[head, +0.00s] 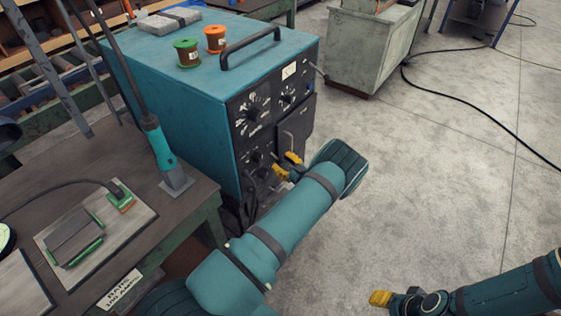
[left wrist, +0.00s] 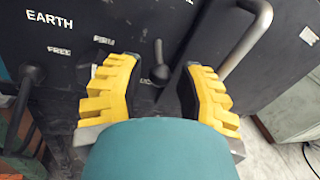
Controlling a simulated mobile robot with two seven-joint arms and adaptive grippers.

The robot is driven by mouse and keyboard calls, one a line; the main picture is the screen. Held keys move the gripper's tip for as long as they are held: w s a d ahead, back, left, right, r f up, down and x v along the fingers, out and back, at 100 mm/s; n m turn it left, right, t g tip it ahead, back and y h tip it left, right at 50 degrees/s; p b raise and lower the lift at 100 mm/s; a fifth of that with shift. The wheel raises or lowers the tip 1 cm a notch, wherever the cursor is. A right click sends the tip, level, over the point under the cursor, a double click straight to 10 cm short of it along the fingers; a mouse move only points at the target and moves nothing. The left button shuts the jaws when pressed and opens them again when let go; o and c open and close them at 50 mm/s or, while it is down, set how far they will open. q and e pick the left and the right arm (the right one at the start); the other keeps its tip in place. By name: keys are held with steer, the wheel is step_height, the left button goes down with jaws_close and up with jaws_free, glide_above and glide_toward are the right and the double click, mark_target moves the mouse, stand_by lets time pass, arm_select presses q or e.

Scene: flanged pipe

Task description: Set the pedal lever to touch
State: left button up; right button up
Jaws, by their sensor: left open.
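The teal machine (head: 165,75) has a black front panel (head: 262,112) with dials and levers. My left gripper (head: 288,166) is at the panel's lower part, with yellow fingers. In the left wrist view, my left gripper (left wrist: 158,72) is open, its fingers on either side of a small dark ball-ended lever (left wrist: 160,74). I cannot tell whether either finger touches it. A label reading FREE (left wrist: 60,51) is to its left; a second label is partly covered by the left finger. No "touch" mark is readable. My right gripper (head: 381,299) is low at the right, away from the machine.
A grey bar handle (left wrist: 248,45) stands out right of my left fingers. Another dark lever (left wrist: 30,75) is below the EARTH label (left wrist: 50,18). The workbench (head: 190,205) stands close at left. A black cable (head: 470,100) crosses open floor at right.

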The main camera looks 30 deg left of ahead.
arm_select(q)
steer(key=shift+w+a, duration=0.15)
steer(key=shift+a, duration=0.4)
jaws_close()
